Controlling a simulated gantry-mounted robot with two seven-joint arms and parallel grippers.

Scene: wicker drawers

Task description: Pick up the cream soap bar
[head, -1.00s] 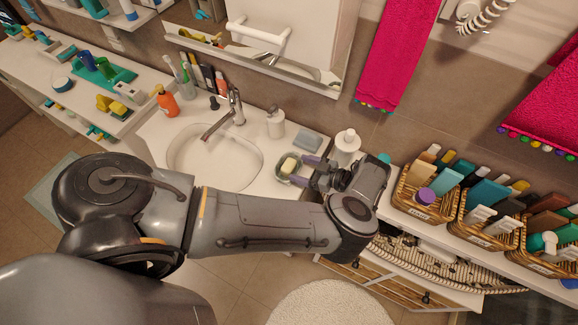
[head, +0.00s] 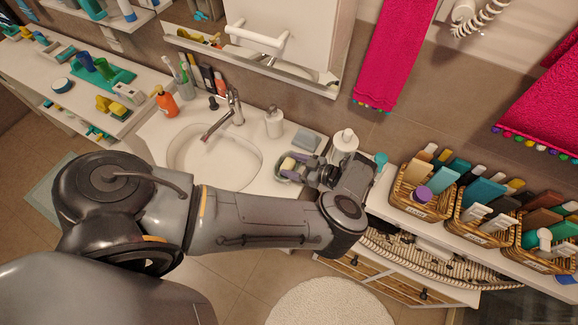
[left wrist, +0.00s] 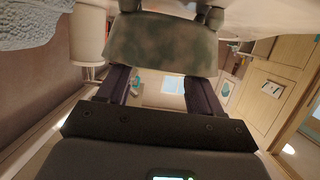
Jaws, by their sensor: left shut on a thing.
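The cream soap bar (head: 288,163) sits at a small green dish (head: 281,175) on the counter, right of the basin. My left gripper (head: 294,164) reaches in from the right, its fingers around the soap and shut on it. In the left wrist view the mottled grey-green dish (left wrist: 160,48) covers the middle of the fingers, with the tips showing beyond its edge. The dish hides most of the soap there. I cannot tell whether the soap is clear of the dish. My right gripper is not in view.
A white pump bottle (head: 344,142) stands close behind my left gripper. A grey-blue block (head: 306,140) and a soap dispenser (head: 274,123) stand behind the dish. The basin (head: 212,160) and tap are to the left; wicker baskets (head: 420,205) are to the right.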

